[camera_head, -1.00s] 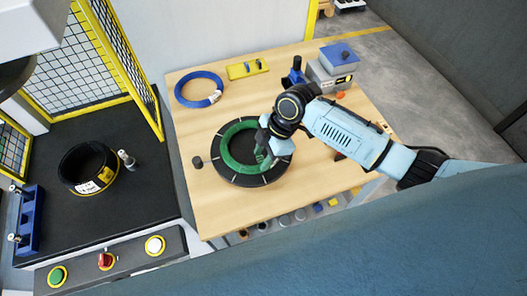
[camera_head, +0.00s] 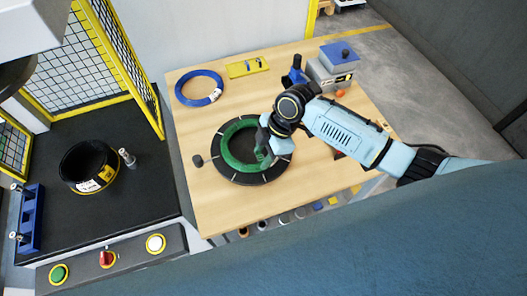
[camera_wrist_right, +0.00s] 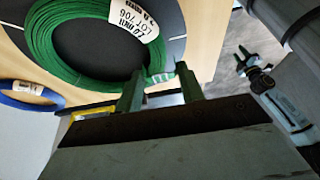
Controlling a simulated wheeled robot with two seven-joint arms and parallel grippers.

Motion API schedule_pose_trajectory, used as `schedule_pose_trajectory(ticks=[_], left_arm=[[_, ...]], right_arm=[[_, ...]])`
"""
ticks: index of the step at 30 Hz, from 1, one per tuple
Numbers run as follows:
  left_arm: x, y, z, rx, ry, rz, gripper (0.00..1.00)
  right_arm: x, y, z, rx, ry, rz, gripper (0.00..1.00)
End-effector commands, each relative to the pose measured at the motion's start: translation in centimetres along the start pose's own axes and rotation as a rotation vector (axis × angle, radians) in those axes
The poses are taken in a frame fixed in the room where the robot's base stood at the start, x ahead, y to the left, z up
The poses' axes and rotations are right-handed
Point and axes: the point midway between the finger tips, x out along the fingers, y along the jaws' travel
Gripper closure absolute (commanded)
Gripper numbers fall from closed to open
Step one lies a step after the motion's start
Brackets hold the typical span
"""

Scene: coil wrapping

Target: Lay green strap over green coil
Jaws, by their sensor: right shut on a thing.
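The green coil (camera_head: 240,146) lies flat on a dark round disc (camera_head: 228,174) on the wooden table. In the right wrist view, the green coil (camera_wrist_right: 62,52) carries a white label. My right gripper (camera_head: 264,153) is low at the coil's right side. In its wrist view, the two fingers of my right gripper (camera_wrist_right: 160,80) stand on either side of a thin pale-green band, seemingly the green strap (camera_wrist_right: 160,77), at the coil's edge. The rest of the strap cannot be told from the coil. My left gripper (camera_wrist_right: 244,57) shows empty and open at the right of the wrist view.
A blue coil (camera_head: 181,92) and a yellow tray (camera_head: 247,67) lie at the table's back. A grey box with a blue top (camera_head: 338,54) stands back right. A small dark knob (camera_head: 198,160) is left of the disc.

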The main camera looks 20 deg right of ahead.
Motion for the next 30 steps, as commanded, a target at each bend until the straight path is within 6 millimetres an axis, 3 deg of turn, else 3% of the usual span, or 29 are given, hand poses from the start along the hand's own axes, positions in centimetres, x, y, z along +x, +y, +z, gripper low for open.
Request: schedule_pose_trajectory(ticks=[30], left_arm=[[-0.41,0.03,0.01,0.000,0.000,0.000,0.64]], right_arm=[[0.02,0.01,-0.01,0.000,0.000,0.000,0.83]])
